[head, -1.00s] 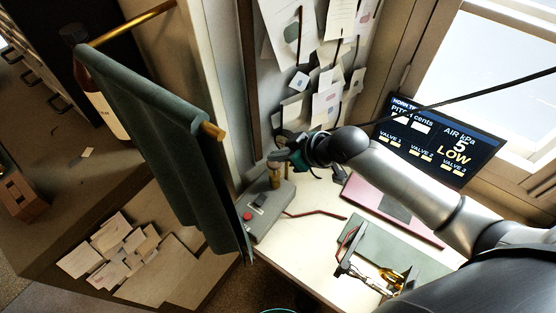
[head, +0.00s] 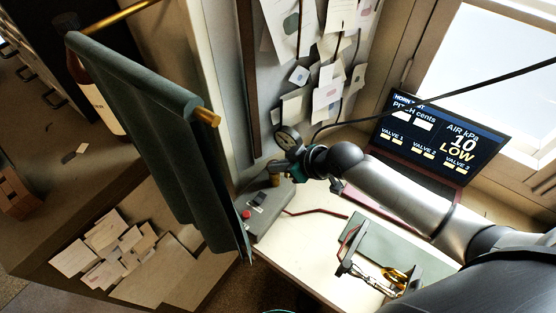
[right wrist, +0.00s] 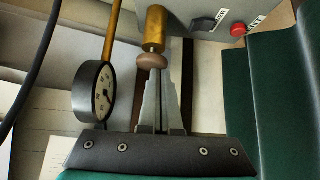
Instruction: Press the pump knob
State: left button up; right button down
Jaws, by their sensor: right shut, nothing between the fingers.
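The pump is a brass cylinder (right wrist: 154,28) with a round brown knob (right wrist: 152,61) at its end, rising from a grey box (head: 268,212). My right gripper (right wrist: 159,72) is shut and empty. In the right wrist view its fingertips meet the knob's near face and seem to touch it. In the head view my right gripper (head: 276,170) is right over the brass cylinder and hides most of the knob. A round dial gauge (right wrist: 94,92) stands just beside the fingers. The screen (head: 438,140) reads air 10 kPa, LOW. My left gripper is out of view.
The box has a red button (right wrist: 238,30) and a dark knob (right wrist: 203,24). A green cloth (head: 150,120) hangs from a brass rail close to the left. A small stand with brass parts (head: 392,275) is at the lower right. Papers cover the wall behind.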

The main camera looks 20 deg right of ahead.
jog(key=shift+s+f, duration=0.15)
jog(key=shift+f, duration=0.15)
jog(key=s+d+r+p, duration=0.4)
jog(key=s+r+p, duration=0.1)
jog(key=r, duration=0.6)
jog(key=shift+s+r, duration=0.15)
jog(key=shift+r, duration=0.1)
jog(key=shift+d, duration=0.1)
dwell(0.8)
dwell(1.5)
